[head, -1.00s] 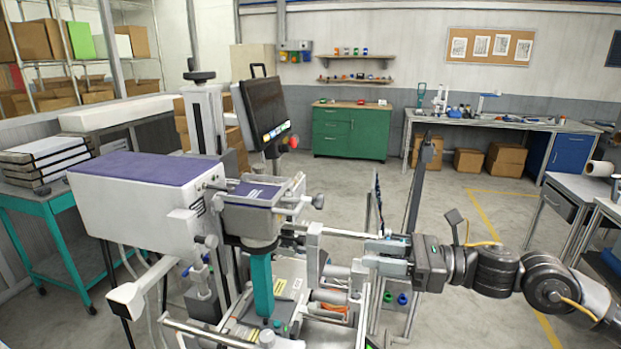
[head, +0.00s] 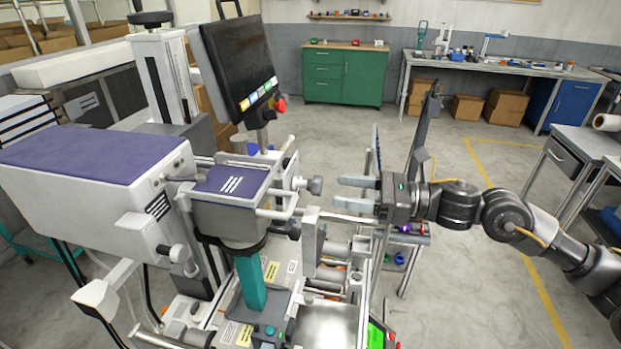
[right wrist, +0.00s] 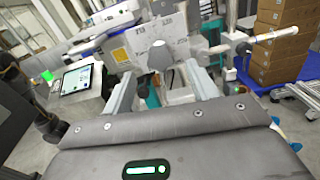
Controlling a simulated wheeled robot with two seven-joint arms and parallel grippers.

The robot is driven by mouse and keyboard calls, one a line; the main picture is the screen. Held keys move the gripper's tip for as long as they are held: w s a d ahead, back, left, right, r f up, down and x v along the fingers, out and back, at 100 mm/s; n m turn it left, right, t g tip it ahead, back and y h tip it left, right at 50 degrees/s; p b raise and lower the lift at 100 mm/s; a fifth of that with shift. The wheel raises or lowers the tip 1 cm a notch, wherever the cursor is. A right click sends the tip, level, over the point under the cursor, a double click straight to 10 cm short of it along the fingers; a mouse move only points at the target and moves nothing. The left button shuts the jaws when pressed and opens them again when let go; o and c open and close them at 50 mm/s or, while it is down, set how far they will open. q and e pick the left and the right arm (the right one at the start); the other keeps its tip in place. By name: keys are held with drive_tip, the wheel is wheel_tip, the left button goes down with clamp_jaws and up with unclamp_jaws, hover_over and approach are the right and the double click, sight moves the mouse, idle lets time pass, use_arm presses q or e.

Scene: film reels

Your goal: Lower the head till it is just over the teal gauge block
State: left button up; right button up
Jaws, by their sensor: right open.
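The head (head: 228,215) is a grey box with a purple top on the machine's front. Under its black collar stands the upright teal gauge block (head: 252,283). I cannot tell whether a gap remains between them. My right gripper (head: 354,192) is open and empty, to the right of the head, with its fingers pointing left towards the machine. In the right wrist view, the open fingers (right wrist: 160,90) show apart, with a rounded grey knob (right wrist: 160,54) beyond and between them. I cannot tell whether they touch anything. My left gripper is out of view.
A large purple-topped housing (head: 95,165) lies left of the head. A dark monitor (head: 240,68) stands behind it. A small green screen (head: 376,337) is low at the front. A green cabinet (head: 345,75) and a workbench (head: 500,68) stand far back, with open floor before them.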

sight(321, 186)
drive_tip(key=p+x, duration=0.1)
drive_tip(key=x, duration=0.2)
drive_tip(key=p+x, duration=0.1)
drive_tip(key=x, duration=0.2)
drive_tip(key=shift+a+r+p, duration=0.15)
drive_tip(key=shift+r+p, duration=0.1)
drive_tip(key=shift+p, duration=0.05)
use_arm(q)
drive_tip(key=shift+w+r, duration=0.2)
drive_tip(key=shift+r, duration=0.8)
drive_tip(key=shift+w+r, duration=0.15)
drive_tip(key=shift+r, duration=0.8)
use_arm(e)
drive_tip(key=shift+w+a+f, duration=0.25)
drive_tip(key=shift+w+a, duration=0.05)
drive_tip(key=shift+a, duration=0.35)
